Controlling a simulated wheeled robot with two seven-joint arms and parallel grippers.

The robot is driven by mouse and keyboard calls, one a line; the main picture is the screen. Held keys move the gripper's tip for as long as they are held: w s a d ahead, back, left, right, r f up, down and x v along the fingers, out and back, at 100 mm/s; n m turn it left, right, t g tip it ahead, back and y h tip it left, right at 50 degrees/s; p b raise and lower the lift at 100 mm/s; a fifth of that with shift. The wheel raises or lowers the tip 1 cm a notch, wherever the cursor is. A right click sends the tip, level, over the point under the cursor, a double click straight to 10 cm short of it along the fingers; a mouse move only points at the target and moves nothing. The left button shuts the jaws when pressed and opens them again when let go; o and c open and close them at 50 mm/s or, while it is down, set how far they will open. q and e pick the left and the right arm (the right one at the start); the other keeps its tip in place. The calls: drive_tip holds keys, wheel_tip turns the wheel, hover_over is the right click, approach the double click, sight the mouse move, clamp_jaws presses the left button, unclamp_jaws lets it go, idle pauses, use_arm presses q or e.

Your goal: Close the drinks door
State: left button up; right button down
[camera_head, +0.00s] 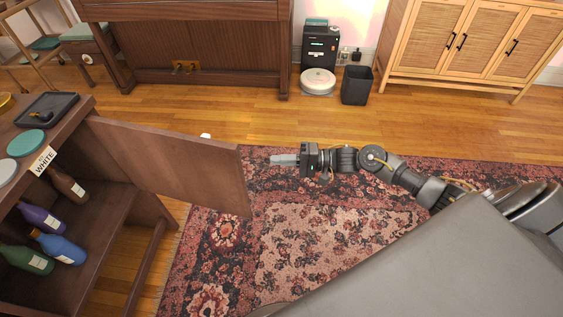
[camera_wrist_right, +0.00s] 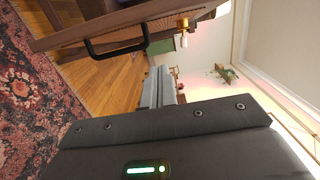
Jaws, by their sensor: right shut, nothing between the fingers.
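The drinks door (camera_head: 170,165) is a brown wooden panel, swung wide open from the low cabinet (camera_head: 95,235) at the left. In the right wrist view the door (camera_wrist_right: 150,14) crosses the top, with a black bar handle (camera_wrist_right: 116,50) on it. My right gripper (camera_head: 272,160) is shut and empty, pointing left just right of the door's free edge in the head view, with a gap between them. Its fingers also show in the wrist view (camera_wrist_right: 156,88). My left gripper is not in view.
Several bottles, one of them blue (camera_head: 58,247), lie inside the cabinet. A dark tray (camera_head: 62,103) and a teal disc (camera_head: 26,143) are on its top. A patterned rug (camera_head: 330,245) covers the floor. A black bin (camera_head: 356,86) and robot vacuum (camera_head: 318,80) stand farther back.

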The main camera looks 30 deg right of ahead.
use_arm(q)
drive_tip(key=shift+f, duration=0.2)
use_arm(e)
drive_tip(key=a, duration=0.8)
drive_tip(key=shift+a, duration=0.35)
use_arm(q)
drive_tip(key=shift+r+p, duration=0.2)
drive_tip(key=shift+p, duration=0.1)
